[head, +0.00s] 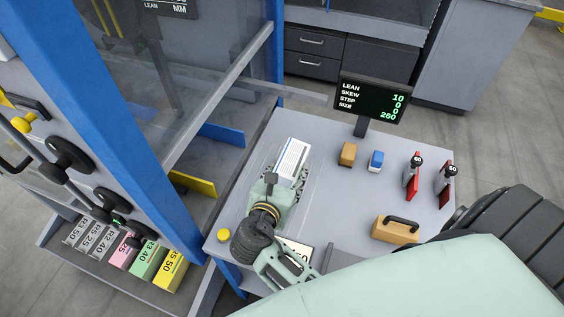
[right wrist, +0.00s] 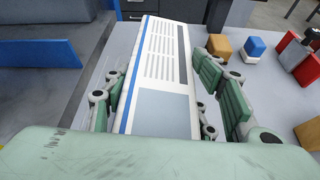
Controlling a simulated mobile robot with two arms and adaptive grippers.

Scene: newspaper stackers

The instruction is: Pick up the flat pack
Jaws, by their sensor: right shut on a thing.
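The flat pack (head: 291,160) is a thin white bundle with printed text lines and a blue edge stripe. In the head view it lies in or just above the grey table (head: 340,190), in front of my right gripper (head: 281,186). In the right wrist view the flat pack (right wrist: 160,75) stretches away between the two green fingers of my right gripper (right wrist: 165,105), which is shut on it. I cannot tell whether the pack touches the table. My left gripper does not show.
A display (head: 372,102) stands at the table's back. A tan block (head: 348,154), a blue-and-white block (head: 376,161), two red clamps (head: 412,178) and a handled wooden block (head: 396,230) stand to the right. A blue-framed machine (head: 150,150) is close on the left.

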